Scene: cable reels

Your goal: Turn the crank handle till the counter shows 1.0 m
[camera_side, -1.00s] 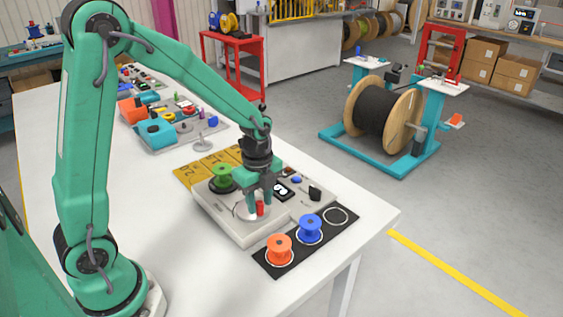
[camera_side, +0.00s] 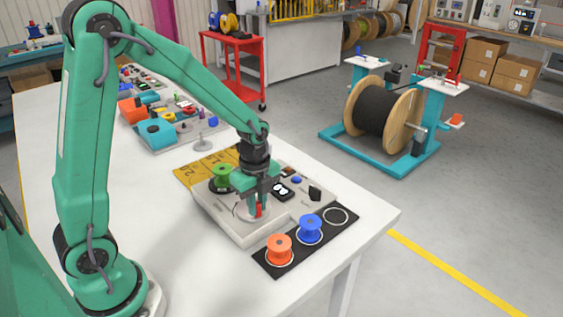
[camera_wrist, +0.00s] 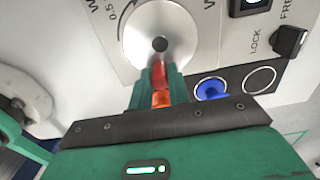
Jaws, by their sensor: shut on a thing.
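The winding unit (camera_side: 234,229) is a light grey box on the white table. Its crank is a pale disc (camera_side: 241,214) with an upright red handle (camera_side: 258,211). The handle (camera_wrist: 158,74) also shows in the wrist view, below the disc's dark hub. My gripper (camera_side: 256,206) is shut on the handle from above, with a green finger on each side. The counter (camera_side: 281,189) is a small dark display behind my gripper; its digits are too small to read. A green reel (camera_side: 222,174) sits at the back left of the unit.
An orange reel (camera_side: 279,250) and a blue reel (camera_side: 310,228) stand on a black mat (camera_side: 290,261) in front, beside an empty ring. A black LOCK/FREE knob (camera_wrist: 288,42) is on the unit's right. A yellow marked strip (camera_side: 190,174) lies behind.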

